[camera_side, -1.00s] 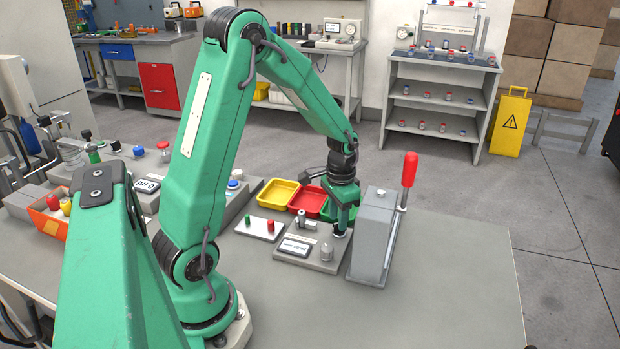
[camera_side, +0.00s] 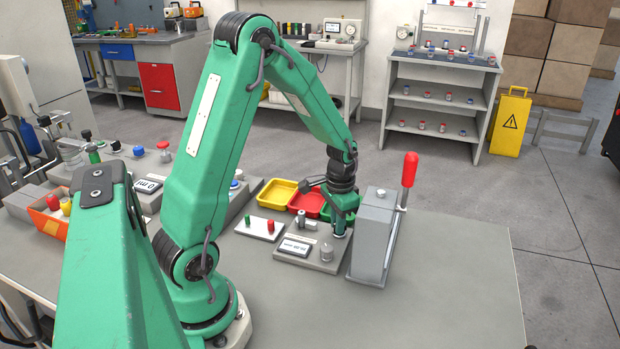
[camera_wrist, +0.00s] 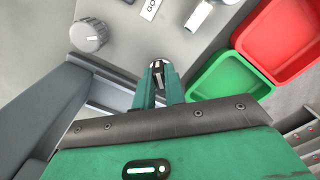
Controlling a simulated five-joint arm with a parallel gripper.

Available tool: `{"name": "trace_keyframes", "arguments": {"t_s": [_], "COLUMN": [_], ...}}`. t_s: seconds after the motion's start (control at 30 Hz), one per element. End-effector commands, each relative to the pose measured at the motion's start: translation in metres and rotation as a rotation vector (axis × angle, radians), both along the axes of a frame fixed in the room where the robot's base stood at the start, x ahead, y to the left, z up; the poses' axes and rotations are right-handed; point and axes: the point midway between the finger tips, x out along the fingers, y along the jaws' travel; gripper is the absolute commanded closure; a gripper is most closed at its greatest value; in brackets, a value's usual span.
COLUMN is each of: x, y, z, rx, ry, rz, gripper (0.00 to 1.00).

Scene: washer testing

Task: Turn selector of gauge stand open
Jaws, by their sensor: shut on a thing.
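The gauge stand (camera_side: 285,254) is a grey plate on the table, with a small display (camera_side: 294,247), a round knob (camera_side: 327,252) and a metal cylinder piece at its back. My gripper (camera_side: 340,229) reaches down at the stand's back right corner. In the wrist view my gripper (camera_wrist: 157,76) is shut on a small dark and pale metal part, which looks like the selector (camera_wrist: 157,65). The fingers hide most of it, so its setting cannot be read. The ridged knob (camera_wrist: 89,35) stands free at the upper left, apart from the fingers.
A grey block with a red-handled lever (camera_side: 409,170) stands close to the right of my gripper. Yellow (camera_side: 277,194), red (camera_side: 306,201) and green bins lie behind. The table's front right is clear.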

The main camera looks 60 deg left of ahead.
Motion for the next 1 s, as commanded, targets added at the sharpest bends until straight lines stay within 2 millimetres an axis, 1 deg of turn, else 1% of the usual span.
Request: {"name": "trace_keyframes", "arguments": {"t_s": [0.17, 0.37, 0.57, 1.0], "x": [0.0003, 0.0004, 0.0006, 0.0017], "y": [-0.0002, -0.0008, -0.0016, -0.0037], "z": [0.0003, 0.0005, 0.0005, 0.0007], "rx": [0.0, 0.0, 0.0, 0.0], "ry": [-0.001, -0.001, -0.001, -0.001], "rz": [0.026, 0.104, 0.24, 0.61], "gripper": [1.0, 1.0, 1.0, 1.0]}}
